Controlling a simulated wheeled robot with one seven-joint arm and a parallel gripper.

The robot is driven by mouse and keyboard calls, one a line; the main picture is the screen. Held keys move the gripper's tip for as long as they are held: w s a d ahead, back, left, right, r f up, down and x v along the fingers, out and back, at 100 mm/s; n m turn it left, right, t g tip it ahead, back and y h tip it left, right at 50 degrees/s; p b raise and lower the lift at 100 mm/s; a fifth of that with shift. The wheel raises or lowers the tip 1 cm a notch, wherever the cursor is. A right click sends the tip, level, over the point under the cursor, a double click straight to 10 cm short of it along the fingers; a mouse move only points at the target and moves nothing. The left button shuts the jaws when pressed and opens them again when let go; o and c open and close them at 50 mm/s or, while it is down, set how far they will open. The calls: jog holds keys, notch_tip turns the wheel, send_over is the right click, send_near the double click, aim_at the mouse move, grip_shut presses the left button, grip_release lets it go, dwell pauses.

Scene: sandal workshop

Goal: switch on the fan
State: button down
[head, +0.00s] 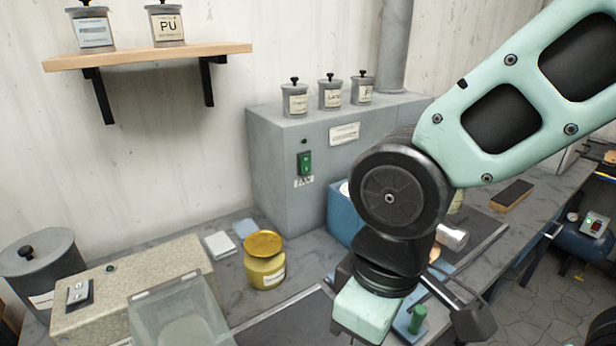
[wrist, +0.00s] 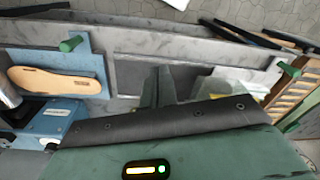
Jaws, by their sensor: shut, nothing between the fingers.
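The fan switch (head: 304,163) is a small green switch on the front of a grey cabinet (head: 275,175), above a small label that seems to read FAN. A small dark round spot sits just above it. I cannot tell the switch's position. In the head view my gripper's pale green hand hangs low, in front of the cabinet and to the right of the switch; its fingertips are not clear there. In the wrist view my gripper (wrist: 158,78) is shut and empty, pointing over the grey bench. The switch is not visible in the wrist view.
A yellow jar (head: 265,268) stands on the bench (head: 210,232) before the cabinet. A blue machine (head: 342,213) is partly behind my arm. Several grey jars top the cabinet. A wooden shelf (head: 150,57) hangs at left. An insole (wrist: 55,80) lies on a blue fixture.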

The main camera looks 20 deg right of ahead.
jog(key=shift+f, duration=0.1)
jog(key=w+d+f+n+t+y+b, duration=0.1)
jog(key=w+f+n+t+b, duration=0.2)
jog(key=w, duration=0.6)
jog(key=w+d+f+n+t+y+b, duration=0.15)
jog(key=w+t+b, duration=0.25)
jog(key=w, duration=0.4)
jog(key=w+d+r+n+t+y+b, duration=0.2)
jog(key=w+d+r+n+t+b, duration=0.2)
jog(key=w, duration=0.8)
jog(key=d+n+t+b, duration=0.2)
jog(key=d+n+t, duration=0.2)
jog(key=n, duration=0.1)
jog(key=shift+d+r+t, duration=0.2)
jog(key=shift+d+t, duration=0.1)
jog(key=shift+t, duration=0.1)
jog(key=shift+w, duration=0.15)
